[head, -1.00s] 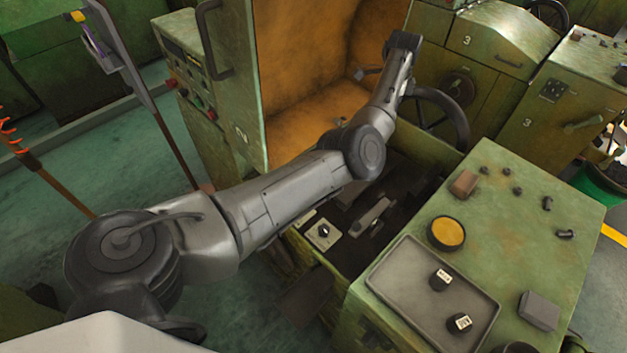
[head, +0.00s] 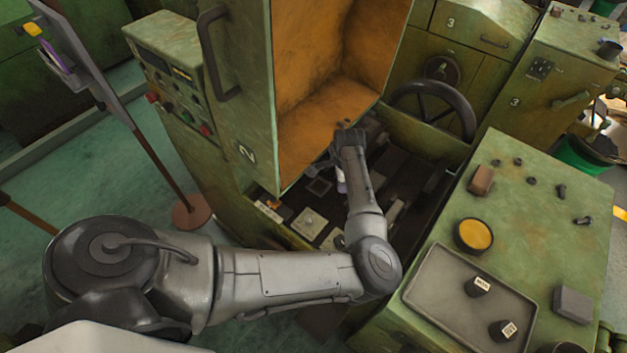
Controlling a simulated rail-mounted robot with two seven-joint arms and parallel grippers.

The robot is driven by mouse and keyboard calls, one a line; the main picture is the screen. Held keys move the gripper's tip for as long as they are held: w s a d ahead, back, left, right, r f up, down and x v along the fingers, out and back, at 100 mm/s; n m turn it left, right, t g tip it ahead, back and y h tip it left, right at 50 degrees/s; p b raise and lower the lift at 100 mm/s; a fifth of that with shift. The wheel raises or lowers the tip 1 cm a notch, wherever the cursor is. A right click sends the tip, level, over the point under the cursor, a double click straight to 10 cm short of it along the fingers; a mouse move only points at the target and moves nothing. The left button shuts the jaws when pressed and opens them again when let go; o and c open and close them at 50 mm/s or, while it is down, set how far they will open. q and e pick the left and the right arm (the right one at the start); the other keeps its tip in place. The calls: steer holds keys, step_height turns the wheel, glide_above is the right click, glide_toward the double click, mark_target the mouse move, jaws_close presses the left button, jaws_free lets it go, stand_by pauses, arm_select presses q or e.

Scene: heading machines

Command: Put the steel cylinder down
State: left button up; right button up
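My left arm reaches in from the left, and its wrist bends over the open bed of the green machine (head: 235,150). My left gripper (head: 322,166) points down and left beside the orange-lined opening. Its fingers are small and partly hidden by the wrist, so I cannot tell whether they are open or shut. A small pale, shiny piece (head: 341,182) shows just under the wrist. It may be the steel cylinder, but I cannot tell whether it is held or stands in the machine bed. My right gripper is not in view.
A grey tray (head: 425,297) on the green cabinet at right holds two dark labelled pieces (head: 478,287). A yellow-topped round piece (head: 473,235) and a grey block (head: 573,304) stand near it. A black handwheel (head: 470,115) is behind the bed. A stand (head: 150,150) rises at left.

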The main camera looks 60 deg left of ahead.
arm_select(q)
steer(key=a+f, duration=0.1)
steer(key=a, duration=0.2)
steer(key=s+a+f+b, duration=0.1)
steer(key=a+f, duration=0.1)
steer(key=a, duration=0.1)
steer(key=s+a+f, duration=0.1)
steer(key=a+f, duration=0.1)
steer(key=a, duration=0.1)
steer(key=shift+f, duration=0.25)
steer(key=shift+s+a+f+b, duration=0.2)
steer(key=shift+a+f+b, duration=0.15)
steer(key=shift+a, duration=0.3)
steer(key=shift+f+b, duration=0.5)
steer(key=shift+f, duration=1.45)
steer(key=shift+f, duration=0.2)
steer(key=o, duration=0.7)
steer(key=shift+f, duration=0.1)
steer(key=o, duration=0.5)
steer(key=shift+c, duration=0.2)
